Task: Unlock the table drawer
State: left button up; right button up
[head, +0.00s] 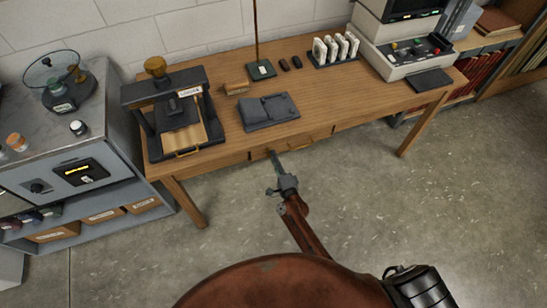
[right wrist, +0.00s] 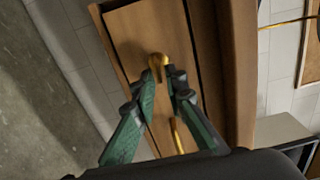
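The wooden table (head: 335,100) has a drawer (head: 320,133) in its front edge; the drawer looks closed. In the right wrist view the drawer front (right wrist: 140,30) fills the upper middle. A brass handle (right wrist: 178,136) sits on it, partly behind a finger. My right gripper (head: 272,158) is at the drawer's left part in the head view. In the right wrist view its green fingers (right wrist: 163,76) are close together around a small brass piece (right wrist: 157,64), which looks like a key at the drawer front. Whether it is in the lock is hidden. My left gripper is not in view.
A black press (head: 175,105) stands at the table's left end, a grey folder-like tray (head: 268,111) near the middle, and a console (head: 405,50) at the right. A grey cabinet (head: 75,130) stands left of the table. The floor in front is clear.

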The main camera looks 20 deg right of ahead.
jog(key=shift+o, duration=0.7)
jog(key=shift+s, duration=0.2)
jog(key=s, duration=1.1)
jog(key=shift+s+d, duration=0.2)
jog(key=shift+s, duration=0.15)
